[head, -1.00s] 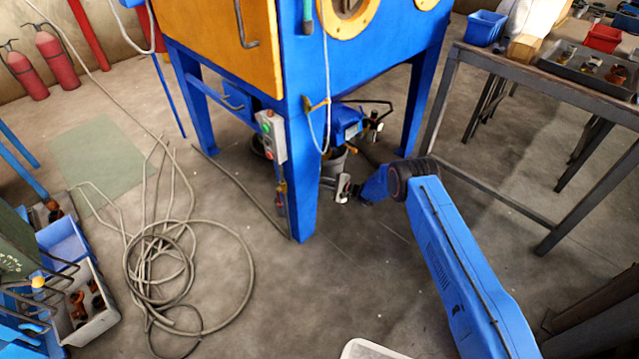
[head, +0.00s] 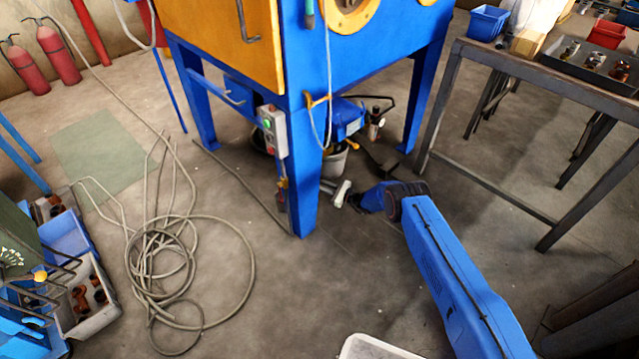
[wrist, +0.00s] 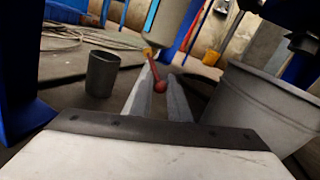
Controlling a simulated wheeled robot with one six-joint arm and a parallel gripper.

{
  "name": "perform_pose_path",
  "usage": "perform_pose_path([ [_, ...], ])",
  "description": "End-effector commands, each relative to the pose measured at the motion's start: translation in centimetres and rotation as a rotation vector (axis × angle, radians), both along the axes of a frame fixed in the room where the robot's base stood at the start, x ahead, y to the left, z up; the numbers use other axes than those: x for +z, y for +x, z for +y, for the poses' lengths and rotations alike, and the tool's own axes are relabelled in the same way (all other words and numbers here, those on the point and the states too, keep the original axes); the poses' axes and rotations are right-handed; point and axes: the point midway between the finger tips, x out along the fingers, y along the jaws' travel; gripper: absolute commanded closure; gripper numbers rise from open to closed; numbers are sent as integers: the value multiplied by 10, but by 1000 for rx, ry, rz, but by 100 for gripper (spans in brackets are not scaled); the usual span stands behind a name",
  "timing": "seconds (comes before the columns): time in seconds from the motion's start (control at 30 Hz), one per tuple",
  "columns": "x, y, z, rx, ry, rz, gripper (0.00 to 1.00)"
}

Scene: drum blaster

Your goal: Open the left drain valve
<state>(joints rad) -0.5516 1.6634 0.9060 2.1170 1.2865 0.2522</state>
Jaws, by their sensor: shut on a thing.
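In the wrist view, a red lever with a round red knob (wrist: 160,86) hangs down from a brass-coloured valve fitting (wrist: 149,52) under a grey vessel (wrist: 176,20). The two grey fingers of my gripper (wrist: 158,82) are on either side of the red lever, shut on it near its knob. In the head view, the pale body of my gripper (head: 341,193) is low beside the cabinet's front blue leg (head: 307,190). The leg hides the fingertips and the lever there.
A grey bucket (wrist: 270,105) stands close on the right in the wrist view. A dark cup (wrist: 102,74) stands on the floor to the left. Coiled hose (head: 160,265) lies left of the cabinet, and a metal table (head: 545,85) stands at the right.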

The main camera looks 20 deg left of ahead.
Motion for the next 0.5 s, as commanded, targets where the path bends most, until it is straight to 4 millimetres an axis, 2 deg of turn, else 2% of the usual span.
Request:
perform_pose_path([
  [0.5, -11, -16, 7, -3, 178, 423, 100],
])
